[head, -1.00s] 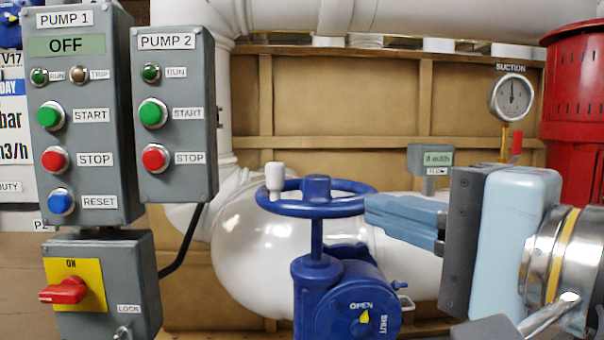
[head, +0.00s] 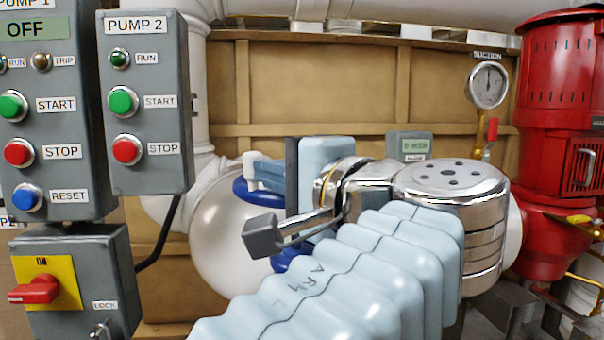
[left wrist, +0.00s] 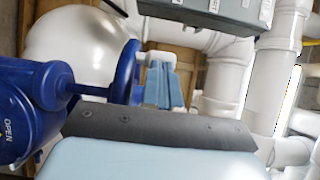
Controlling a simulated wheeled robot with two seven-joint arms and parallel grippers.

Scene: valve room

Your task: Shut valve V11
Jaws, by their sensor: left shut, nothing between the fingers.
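A blue valve handwheel (head: 240,190) with a white knob handle (head: 249,165) stands in the middle of the head view, mostly hidden behind my left arm. No V11 label is readable. My left gripper (head: 258,172) is shut and empty, its fingers pointing left over the wheel near the knob. In the left wrist view the fingertips (left wrist: 162,70) lie close to the white knob (left wrist: 155,57) beside the wheel rim (left wrist: 125,72); whether they touch is unclear. The blue valve body (left wrist: 40,100) shows OPEN lettering; its pointer is not clear. My right gripper is not in view.
Grey PUMP 1 (head: 55,110) and PUMP 2 (head: 148,100) control boxes hang at left, above a red rotary switch (head: 35,290). A white pipe bulge (head: 215,245) lies behind the valve. A suction gauge (head: 488,85) and red pump (head: 562,80) are at right.

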